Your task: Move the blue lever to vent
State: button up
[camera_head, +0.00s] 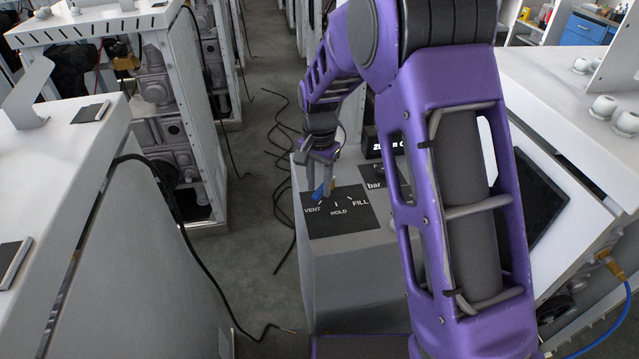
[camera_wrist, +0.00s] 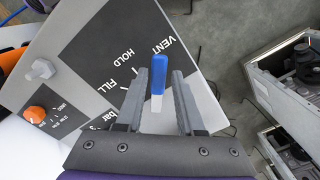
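The blue lever (camera_wrist: 158,68) has a blue end and a pale lower part. In the wrist view it stands between the two fingers of my gripper (camera_wrist: 160,82), with a visible gap on each side. Its blue end appears beside the VENT marking. The black label panel (camera_head: 337,222) reads VENT at left, HOLD in the middle and FILL at right. In the head view my gripper (camera_head: 322,170) is above the panel's VENT side, and the blue lever (camera_head: 319,191) shows just under it. Which mark the lever's base points to is unclear.
An orange knob (camera_wrist: 36,114) and a metal fitting (camera_wrist: 42,69) are on the same grey dispenser (camera_head: 352,275). A small display (camera_head: 372,147) stands behind the panel. White cabinets flank the dispenser, and black cables (camera_head: 283,215) lie on the floor to the left.

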aim_at(319, 190)
jog(key=shift+o, duration=1)
notch_tip(319, 190, up, 17)
jog(key=p, duration=0.1)
jog(key=shift+r, duration=0.2)
